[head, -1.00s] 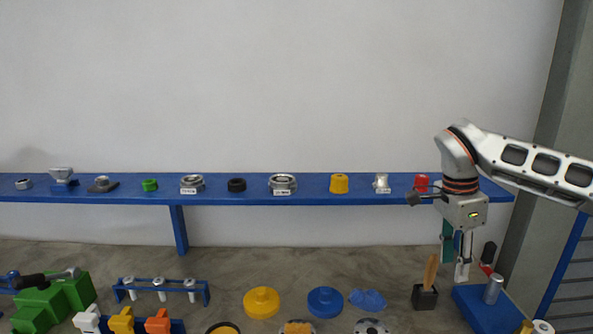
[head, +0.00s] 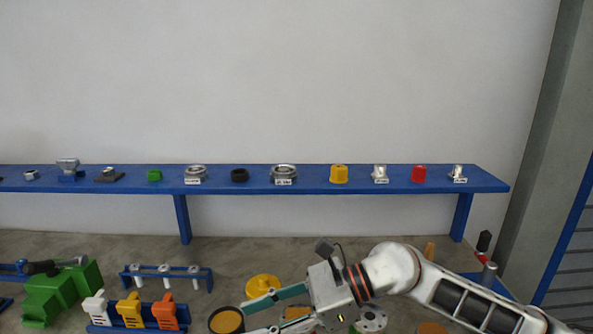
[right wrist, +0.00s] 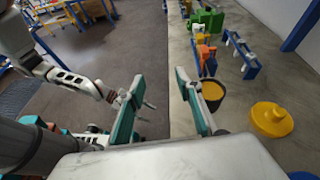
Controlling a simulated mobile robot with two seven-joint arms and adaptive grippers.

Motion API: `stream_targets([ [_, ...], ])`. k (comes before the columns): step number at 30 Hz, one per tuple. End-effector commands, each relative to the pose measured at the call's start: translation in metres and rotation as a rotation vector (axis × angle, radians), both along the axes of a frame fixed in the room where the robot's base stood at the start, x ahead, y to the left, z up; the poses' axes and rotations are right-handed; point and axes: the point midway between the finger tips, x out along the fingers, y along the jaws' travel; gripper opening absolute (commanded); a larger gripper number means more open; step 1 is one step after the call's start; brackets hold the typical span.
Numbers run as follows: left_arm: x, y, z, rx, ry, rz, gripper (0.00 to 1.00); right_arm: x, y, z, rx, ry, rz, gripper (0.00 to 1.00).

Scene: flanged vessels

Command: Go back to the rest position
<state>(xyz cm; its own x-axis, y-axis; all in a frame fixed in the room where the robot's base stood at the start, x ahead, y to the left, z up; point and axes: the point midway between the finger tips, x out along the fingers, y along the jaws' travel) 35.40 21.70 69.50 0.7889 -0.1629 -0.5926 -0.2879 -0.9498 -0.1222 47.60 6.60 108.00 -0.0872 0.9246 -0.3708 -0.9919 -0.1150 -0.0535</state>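My right gripper (head: 246,320) is low in the head view, pointing left, with its arm coming in from the right. Its teal fingers are spread and nothing is between them; the right wrist view shows the same open gap (right wrist: 158,78). In the head view it is just right of a black ring-shaped pan with an orange-yellow inside (head: 226,321) and below a yellow flanged disc (head: 263,286). My left arm is out of the head view. In the right wrist view, my left gripper (right wrist: 112,97) shows small and partly covered at left; its finger state is unclear.
A blue shelf (head: 330,187) with several fittings runs along the wall. On the bench are a green block vise (head: 62,290), a blue rack with white, yellow and orange pieces (head: 150,329), a rack of pins (head: 166,279) and a grey flange (head: 371,318). Floor shows beyond the bench edge.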

Motion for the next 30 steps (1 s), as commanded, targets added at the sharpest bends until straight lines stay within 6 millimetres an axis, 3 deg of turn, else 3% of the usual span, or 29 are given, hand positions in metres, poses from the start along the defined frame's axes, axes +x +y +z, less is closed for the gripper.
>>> stream_targets([
  [1,0.000,0.000,0.000,0.000,0.000,0.000,0.40,-0.010,0.015,0.018,0.122,0.064,-0.033,0.35],
  [3,0.000,0.000,0.000,0.000,0.001,0.000,0.40,-0.013,0.027,0.047,0.287,0.156,-0.097,0.35],
  [7,0.000,0.000,0.000,0.000,0.001,0.000,0.40,-0.003,0.023,0.098,0.580,0.352,-0.242,0.35],
  [10,0.000,0.000,0.000,0.001,0.001,0.000,0.40,0.016,0.000,0.125,0.793,0.519,-0.377,0.35],
  [14,0.000,0.000,0.000,0.001,0.000,-0.001,0.40,0.050,-0.052,0.135,1.047,0.749,-0.579,0.35],
  [17,0.000,0.000,0.000,0.001,0.000,-0.001,0.40,0.074,-0.103,0.121,1.226,0.927,-0.755,0.35],
  [22,0.001,0.000,0.000,0.002,-0.001,-0.002,0.40,0.094,-0.197,0.057,1.488,1.210,-1.083,0.35],
  [26,0.002,0.001,0.001,0.003,-0.003,-0.003,0.40,0.084,-0.261,-0.006,1.636,1.378,-1.339,0.35],
  [30,0.002,0.001,0.001,0.004,-0.003,-0.004,0.40,0.050,-0.319,-0.076,1.761,1.519,-1.617,0.35],
])
